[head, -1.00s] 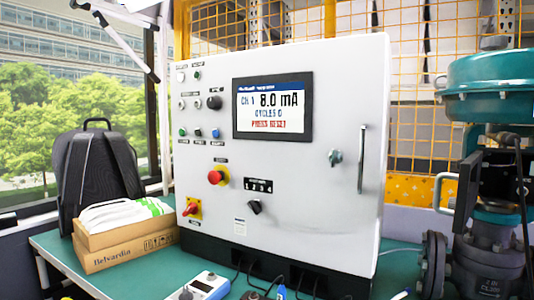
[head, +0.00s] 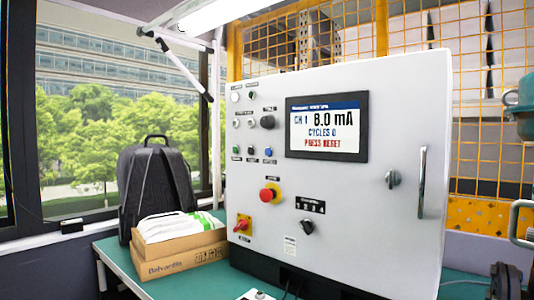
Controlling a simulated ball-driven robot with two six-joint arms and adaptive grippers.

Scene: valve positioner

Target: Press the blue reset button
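The blue reset button (head: 268,152) is the right one of a row of three small buttons on the left part of the white control cabinet's front (head: 400,110). A green button (head: 236,150) and a dark button (head: 252,151) sit to its left. The screen (head: 326,127) reads "CH 1 8.0 mA", "CYCLES 0" and "PRESS RESET". Neither of my grippers is in view.
Below the buttons are a red mushroom button (head: 269,194), a black selector (head: 307,227) and a red-yellow switch (head: 242,226). A cardboard box (head: 177,258) and a black backpack (head: 153,185) stand left of the cabinet. A teal valve part (head: 525,107) is at the right edge.

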